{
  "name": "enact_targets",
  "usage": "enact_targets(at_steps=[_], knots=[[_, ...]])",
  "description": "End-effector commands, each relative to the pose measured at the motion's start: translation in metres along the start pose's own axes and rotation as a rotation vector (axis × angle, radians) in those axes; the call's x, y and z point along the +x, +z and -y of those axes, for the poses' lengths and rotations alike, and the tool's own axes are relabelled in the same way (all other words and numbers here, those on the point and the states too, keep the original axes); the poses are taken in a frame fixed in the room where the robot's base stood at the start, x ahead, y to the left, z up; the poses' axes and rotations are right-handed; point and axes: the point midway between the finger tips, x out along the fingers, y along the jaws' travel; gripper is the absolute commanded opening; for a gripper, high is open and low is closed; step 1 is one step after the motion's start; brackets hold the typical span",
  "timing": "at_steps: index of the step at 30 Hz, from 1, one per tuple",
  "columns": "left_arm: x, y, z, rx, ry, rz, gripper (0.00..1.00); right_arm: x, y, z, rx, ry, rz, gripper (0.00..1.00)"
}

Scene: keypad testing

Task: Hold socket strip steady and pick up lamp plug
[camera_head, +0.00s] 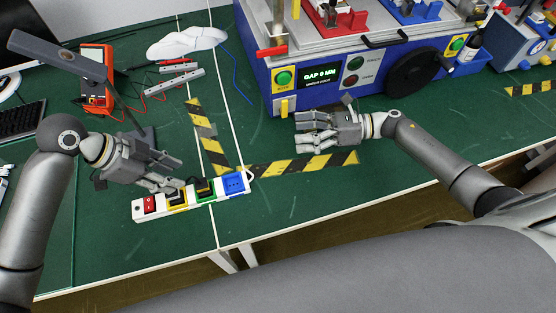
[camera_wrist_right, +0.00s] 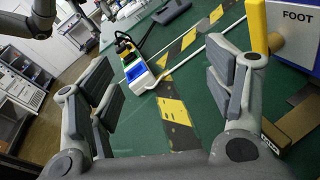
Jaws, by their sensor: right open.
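Black plugs sit in the strip, one at the green socket (camera_head: 203,185); I cannot tell which one is the lamp's. The grey desk lamp (camera_head: 62,55) stands at the left. My left gripper (camera_head: 182,173) is just behind the strip's left half, fingers apart; contact with the strip is unclear. My right gripper (camera_head: 298,130) is open and empty above the table, right of and behind the strip.
A blue machine (camera_head: 300,88) with a display stands behind my right gripper. Yellow-black tape (camera_head: 305,164) marks the table. Table right of the strip is clear.

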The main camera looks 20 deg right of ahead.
Motion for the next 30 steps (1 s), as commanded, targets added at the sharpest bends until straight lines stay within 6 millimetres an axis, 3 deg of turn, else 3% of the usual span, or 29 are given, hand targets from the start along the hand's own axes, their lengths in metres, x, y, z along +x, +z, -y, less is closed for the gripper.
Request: enact_targets(at_steps=[3,6,12,20,30], knots=[[0.0,0.0,0.0,0.0,0.0,0.0,0.36,0.035,-0.017,-0.023,-0.161,0.101,-0.111,0.75],[0.0,0.0,0.0,0.0,0.0,0.0,0.36,0.052,-0.032,-0.036,-0.265,0.164,-0.188,0.75],[0.0,0.0,0.0,0.0,0.0,0.0,0.36,0.069,-0.05,-0.048,-0.384,0.234,-0.277,0.75],[0.0,0.0,0.0,0.0,0.0,0.0,0.36,0.091,-0.06,-0.054,-0.403,0.247,-0.292,0.75],[0.0,0.0,0.0,0.0,0.0,0.0,0.36,0.147,-0.079,-0.064,-0.4,0.245,-0.291,0.75]])
